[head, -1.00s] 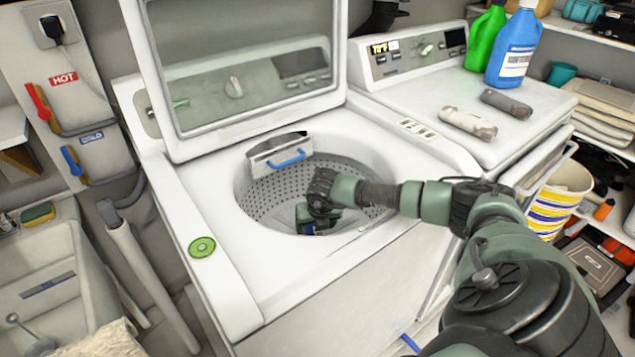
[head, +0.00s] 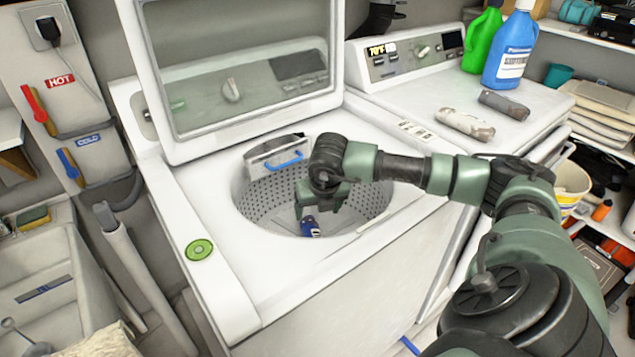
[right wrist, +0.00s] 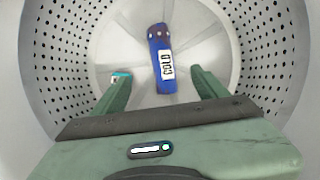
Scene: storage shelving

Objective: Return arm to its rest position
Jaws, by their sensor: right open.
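My right gripper (head: 310,205) reaches down into the open drum of the white top-load washer (head: 290,280). In the right wrist view its two green fingers (right wrist: 160,85) are spread apart, with nothing between them. My left gripper does not show.
The raised washer lid (head: 250,80) stands behind the arm. A dryer (head: 540,125) at the right carries two rolled items (head: 465,123), a green jug (head: 483,40) and a blue bottle (head: 511,50). A sink (head: 45,270) is at the left. The air above the washer's front is free.

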